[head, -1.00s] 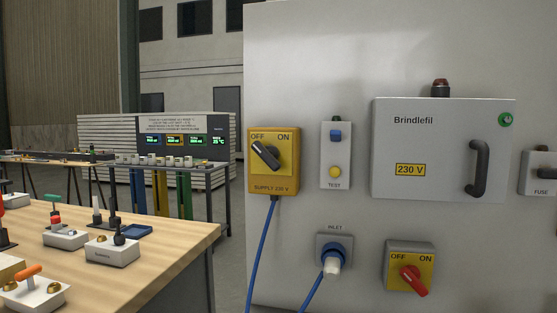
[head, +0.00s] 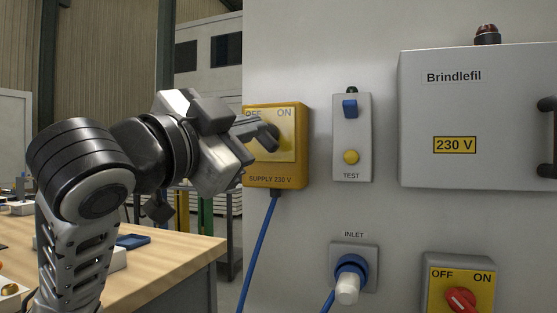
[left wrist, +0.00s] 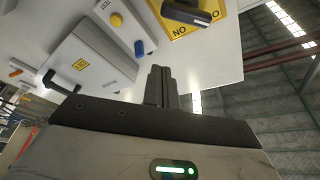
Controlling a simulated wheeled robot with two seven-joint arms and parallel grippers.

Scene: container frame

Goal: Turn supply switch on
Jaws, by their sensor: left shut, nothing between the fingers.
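My left gripper (head: 254,124) reaches in from the left, in front of the box's left side. In the left wrist view the shut, empty fingers (left wrist: 160,72) appear apart from the knob (left wrist: 194,12) on the yellow box (left wrist: 205,22). My right gripper is out of view.
Right of the supply box are a TEST box (head: 351,130) and a large grey cabinet (head: 430,110). Below are a blue inlet plug (head: 350,268) and a second OFF/ON switch with a red knob (head: 461,299). A blue cable (head: 257,255) hangs down. A wooden table (head: 185,255) stands at left.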

